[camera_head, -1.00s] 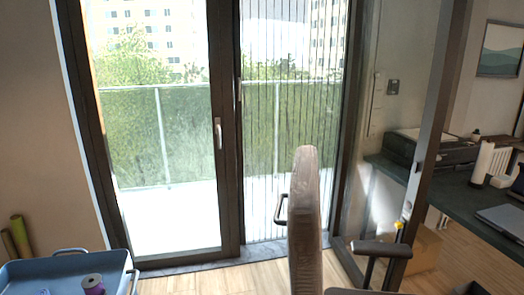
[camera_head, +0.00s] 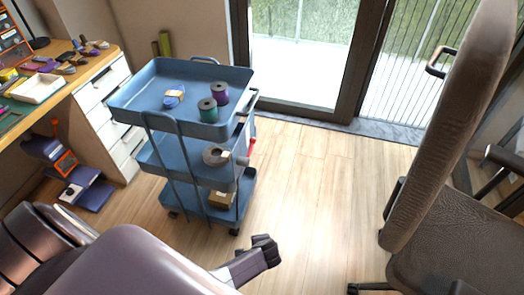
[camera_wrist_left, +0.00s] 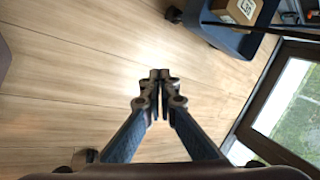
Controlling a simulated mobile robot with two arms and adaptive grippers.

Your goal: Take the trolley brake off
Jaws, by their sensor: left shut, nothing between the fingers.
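The blue three-tier trolley (camera_head: 150,95) stands on the wooden floor left of centre in the head view, with small dark castors. A small red part (camera_head: 252,146) shows at its right side; I cannot tell for sure whether it is the brake. My left gripper (camera_head: 268,250) is in front of the trolley, low and to its right, apart from it. In the left wrist view its fingers (camera_wrist_left: 160,78) are together and empty above bare floor. The trolley's lower shelf (camera_wrist_left: 222,38) and a castor (camera_wrist_left: 173,14) show at top right there. My right gripper is out of view.
Purple (camera_head: 220,92) and green (camera_head: 208,110) spools lie on the trolley's top tray. A workbench (camera_head: 85,85) with drawers is at left. An office chair (camera_head: 450,240) stands at right. A glass door (camera_head: 300,50) is behind. Floor between trolley and chair is clear.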

